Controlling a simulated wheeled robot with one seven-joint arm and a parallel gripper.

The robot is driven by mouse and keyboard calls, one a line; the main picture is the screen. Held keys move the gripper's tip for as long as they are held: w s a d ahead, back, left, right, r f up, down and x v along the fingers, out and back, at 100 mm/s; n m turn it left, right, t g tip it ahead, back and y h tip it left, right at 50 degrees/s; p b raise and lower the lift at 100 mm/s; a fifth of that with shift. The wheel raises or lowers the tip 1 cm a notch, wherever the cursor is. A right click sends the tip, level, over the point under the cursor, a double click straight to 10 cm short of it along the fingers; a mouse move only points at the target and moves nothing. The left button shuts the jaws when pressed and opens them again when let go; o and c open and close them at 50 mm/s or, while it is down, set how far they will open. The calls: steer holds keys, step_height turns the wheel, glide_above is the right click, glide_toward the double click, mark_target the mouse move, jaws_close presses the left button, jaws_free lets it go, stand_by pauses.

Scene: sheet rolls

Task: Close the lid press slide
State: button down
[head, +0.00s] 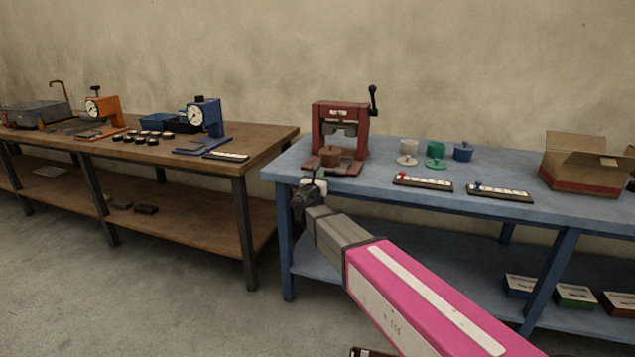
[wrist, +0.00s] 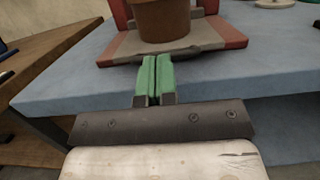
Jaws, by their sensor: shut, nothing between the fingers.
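The red lid press (head: 343,122) stands at the left end of the blue table, with a black-knobbed lever on its right side. Its slide (head: 347,165) sticks out of the frame's front, with a brown pot (head: 330,156) on it. In the wrist view the slide (wrist: 125,45) is a grey and red plate, and the brown pot (wrist: 165,18) stands on it. My gripper (head: 314,174) is in front of the press. In the wrist view its green fingertips (wrist: 151,75) are together and empty, pointing at the slide's front edge. I cannot tell whether they touch it.
The blue table (head: 385,185) also holds white, green and blue pots with lids, two label strips (head: 423,182) and an open cardboard box (head: 585,165). A brown table (head: 255,160) with dial gauges (head: 205,115) stands to the left, across a narrow gap.

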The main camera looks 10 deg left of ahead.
steer(key=shift+w, duration=0.1)
steer(key=x, duration=0.4)
steer(key=shift+w+f, duration=0.1)
steer(key=shift+f, duration=0.3)
steer(key=shift+s, duration=0.2)
